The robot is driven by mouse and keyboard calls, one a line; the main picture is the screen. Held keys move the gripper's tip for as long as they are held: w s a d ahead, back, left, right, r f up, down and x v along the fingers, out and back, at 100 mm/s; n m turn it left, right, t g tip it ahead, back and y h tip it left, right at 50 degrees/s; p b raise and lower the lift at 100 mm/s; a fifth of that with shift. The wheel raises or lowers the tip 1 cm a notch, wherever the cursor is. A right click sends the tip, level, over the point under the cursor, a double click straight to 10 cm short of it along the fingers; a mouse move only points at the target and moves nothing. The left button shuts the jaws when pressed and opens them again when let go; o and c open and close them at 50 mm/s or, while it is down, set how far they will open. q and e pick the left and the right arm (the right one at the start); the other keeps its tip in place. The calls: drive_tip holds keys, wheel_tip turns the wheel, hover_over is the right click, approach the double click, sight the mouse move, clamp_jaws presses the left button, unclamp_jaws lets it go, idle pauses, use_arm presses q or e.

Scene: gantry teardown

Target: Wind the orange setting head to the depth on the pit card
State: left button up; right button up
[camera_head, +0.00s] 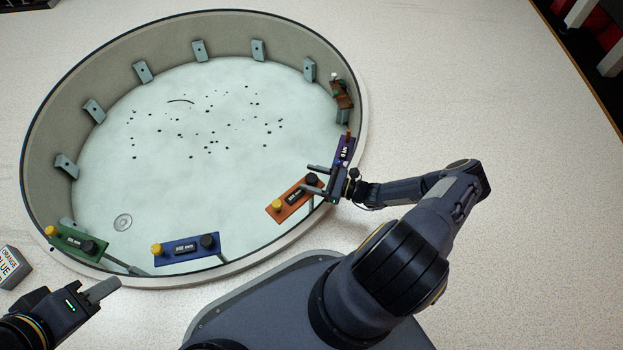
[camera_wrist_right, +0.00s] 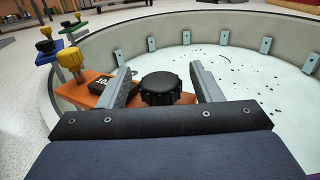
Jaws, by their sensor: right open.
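The orange setting head (camera_head: 290,202) sits at the pit's right front rim, with a yellow knob (camera_head: 278,205) at one end, a dark readout in the middle and a black knob at the other; its digits are too small to read surely. My right gripper (camera_head: 312,178) is open, its fingers on either side of the black knob. In the right wrist view the black knob (camera_wrist_right: 161,89) stands between the fingers, with visible gaps. The pit card (camera_head: 12,267) stands at the left edge, partly cut off, lettered ORANGE and BLUE. My left gripper (camera_head: 103,291) hovers at the lower left.
A blue head (camera_head: 186,248) and a green head (camera_head: 78,243) sit along the front rim of the round pit (camera_head: 281,258). A purple head (camera_head: 345,150) is just beyond my right gripper. A brown item (camera_head: 342,93) is at the right wall.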

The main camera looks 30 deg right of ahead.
drive_tip(key=shift+w, duration=0.1)
drive_tip(key=c, duration=1)
drive_tip(key=shift+a+r, duration=0.1)
